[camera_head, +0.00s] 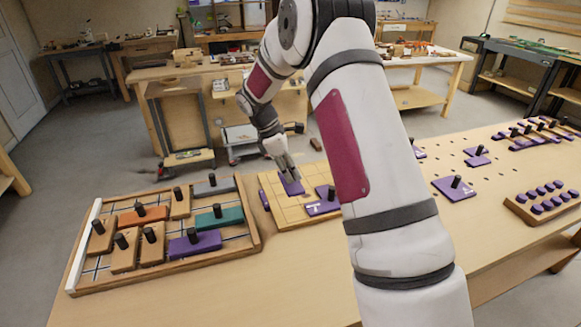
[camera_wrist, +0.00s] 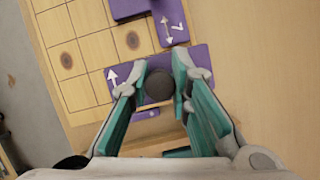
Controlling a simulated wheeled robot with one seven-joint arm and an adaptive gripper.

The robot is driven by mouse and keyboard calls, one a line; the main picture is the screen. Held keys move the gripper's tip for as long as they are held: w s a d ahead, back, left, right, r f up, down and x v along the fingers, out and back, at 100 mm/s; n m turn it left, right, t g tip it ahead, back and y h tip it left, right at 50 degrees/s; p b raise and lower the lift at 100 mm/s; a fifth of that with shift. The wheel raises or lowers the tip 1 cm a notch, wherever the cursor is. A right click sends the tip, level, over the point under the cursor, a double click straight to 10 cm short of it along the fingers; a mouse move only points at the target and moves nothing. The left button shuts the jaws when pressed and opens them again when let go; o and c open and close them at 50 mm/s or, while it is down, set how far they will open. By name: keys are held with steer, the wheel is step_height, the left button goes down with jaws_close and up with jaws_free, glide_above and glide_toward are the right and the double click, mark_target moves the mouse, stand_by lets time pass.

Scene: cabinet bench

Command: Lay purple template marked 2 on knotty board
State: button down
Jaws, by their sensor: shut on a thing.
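My gripper (camera_head: 284,172) is over the knotty board (camera_head: 273,207), its arm reaching in from the right. In the wrist view the fingers (camera_wrist: 158,90) are closed around the dark round knob (camera_wrist: 159,86) of a purple template (camera_wrist: 202,58). That template shows a white arrow at its left end; its number is hidden by the fingers. The board (camera_wrist: 83,95) has a grid and dark knots. Another purple template (camera_head: 320,209) lies on the board, partly behind my arm.
A wooden tray (camera_head: 256,232) at left holds orange, teal, grey, purple and wooden knobbed blocks. More purple templates (camera_head: 455,188) lie on the right of the bench, near a rack (camera_head: 522,208) of purple pieces. A small purple bar (camera_head: 264,200) is at the board's left edge.

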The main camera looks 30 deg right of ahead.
steer(key=shift+f, duration=0.1)
steer(key=shift+f+b, duration=1.15)
steer(key=shift+f, duration=2.45)
steer(key=shift+f+b, duration=0.6)
steer(key=shift+f, duration=0.45)
stand_by(0.7)
steer(key=c, duration=1)
jaws_free()
steer(key=shift+r+p, duration=1.2)
steer(key=shift+r, duration=2.8)
